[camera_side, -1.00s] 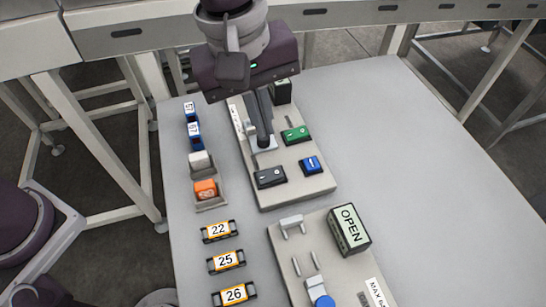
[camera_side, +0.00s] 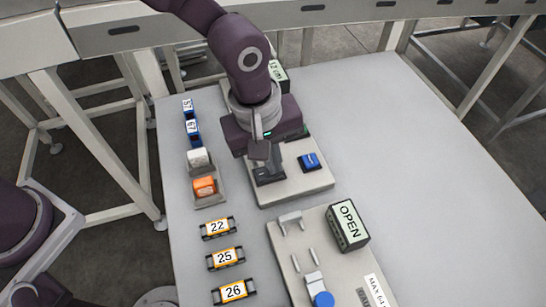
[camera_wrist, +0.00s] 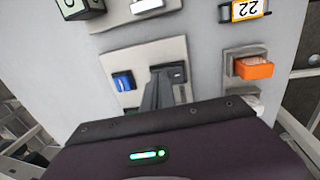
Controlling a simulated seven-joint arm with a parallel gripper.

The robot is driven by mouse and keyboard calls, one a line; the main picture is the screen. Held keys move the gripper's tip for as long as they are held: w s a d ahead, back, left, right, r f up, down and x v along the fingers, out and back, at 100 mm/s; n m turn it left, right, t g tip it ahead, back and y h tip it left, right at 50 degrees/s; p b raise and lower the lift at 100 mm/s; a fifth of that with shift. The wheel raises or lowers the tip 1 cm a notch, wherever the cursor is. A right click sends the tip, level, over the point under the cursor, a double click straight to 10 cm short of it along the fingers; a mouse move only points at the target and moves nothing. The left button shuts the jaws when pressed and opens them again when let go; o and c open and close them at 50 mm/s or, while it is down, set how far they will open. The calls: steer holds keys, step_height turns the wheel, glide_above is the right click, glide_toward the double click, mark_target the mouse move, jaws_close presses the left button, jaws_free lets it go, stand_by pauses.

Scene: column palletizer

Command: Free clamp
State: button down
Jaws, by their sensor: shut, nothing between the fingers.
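My gripper (camera_side: 266,176) is shut and empty, pointing down at the dark button (camera_side: 272,177) near the front left of the button panel (camera_side: 295,193). In the wrist view its fingertips (camera_wrist: 161,80) overlap the dark button (camera_wrist: 177,70); I cannot tell whether they touch it. The blue button (camera_side: 309,161) sits to the right. My gripper hides most of the panel's back part. The clamp plate (camera_side: 285,238) lies in front, with a pale bracket (camera_side: 290,218), two pins, a blue knob (camera_side: 323,299) and a display (camera_side: 347,225) reading OPEN.
Orange tags 22 (camera_side: 217,228), 25 (camera_side: 226,258) and 26 (camera_side: 233,291) lie on the left. Behind them is a tray (camera_side: 211,202) with an orange block (camera_side: 204,186) and a white block (camera_side: 199,157), then blue blocks (camera_side: 192,130). The table's right side is clear.

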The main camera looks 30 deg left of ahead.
steer(key=shift+w+f, duration=0.1)
steer(key=shift+f, duration=0.1)
steer(key=shift+s+a, duration=0.55)
steer(key=shift+s, duration=0.05)
steer(key=shift+r, duration=0.1)
step_height(320, 180, up, 14)
steer(key=s+a, duration=0.1)
steer(key=shift+s+a, duration=0.25)
stand_by(0.3)
